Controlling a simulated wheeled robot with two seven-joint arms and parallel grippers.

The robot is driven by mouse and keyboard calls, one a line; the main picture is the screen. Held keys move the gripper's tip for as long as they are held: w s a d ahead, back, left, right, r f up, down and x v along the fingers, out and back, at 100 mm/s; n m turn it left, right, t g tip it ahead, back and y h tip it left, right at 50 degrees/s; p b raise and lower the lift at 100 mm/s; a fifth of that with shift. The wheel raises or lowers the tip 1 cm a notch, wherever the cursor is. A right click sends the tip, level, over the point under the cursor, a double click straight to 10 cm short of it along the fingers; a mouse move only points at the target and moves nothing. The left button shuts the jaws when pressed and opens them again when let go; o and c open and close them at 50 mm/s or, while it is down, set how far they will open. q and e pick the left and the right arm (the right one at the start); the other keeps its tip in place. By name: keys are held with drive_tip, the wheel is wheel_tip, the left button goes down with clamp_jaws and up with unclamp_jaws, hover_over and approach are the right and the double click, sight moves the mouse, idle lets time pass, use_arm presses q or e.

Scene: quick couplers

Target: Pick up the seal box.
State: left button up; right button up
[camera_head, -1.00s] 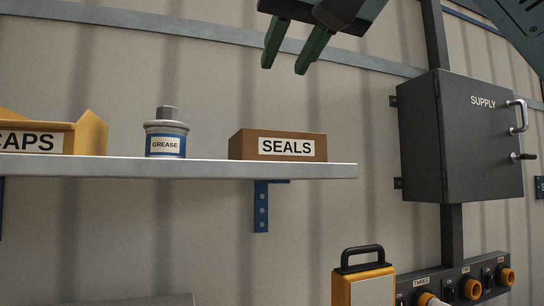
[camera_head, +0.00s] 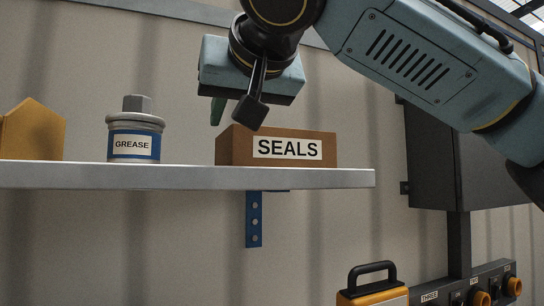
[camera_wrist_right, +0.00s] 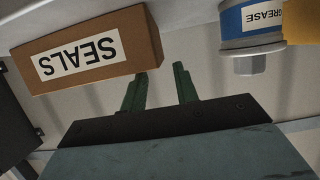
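The seal box (camera_head: 230,148) is a brown box with a white SEALS label, standing on the shelf near its right end. It also shows upside down in the right wrist view (camera_wrist_right: 120,37). My right gripper (camera_head: 232,112) is above the left end of the box in the head view, with one green finger showing and the other hidden by the wrist. In the right wrist view the gripper (camera_wrist_right: 160,70) has its two green fingers apart with nothing between them. The box lies to the left of and beyond the fingers. My left gripper is not in view.
A grease can (camera_head: 135,128) stands left of the box on the grey shelf (camera_head: 190,176). A yellow bin (camera_head: 35,132) is further left. A dark cabinet (camera_head: 440,165) hangs at the right, partly behind my arm. A yellow case (camera_head: 375,296) is below.

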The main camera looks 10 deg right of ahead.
sight(226, 130)
drive_tip(key=p+x, duration=0.1)
drive_tip(key=x, duration=0.4)
drive_tip(key=shift+f, duration=0.1)
drive_tip(key=shift+s, duration=0.1)
clamp_jaws()
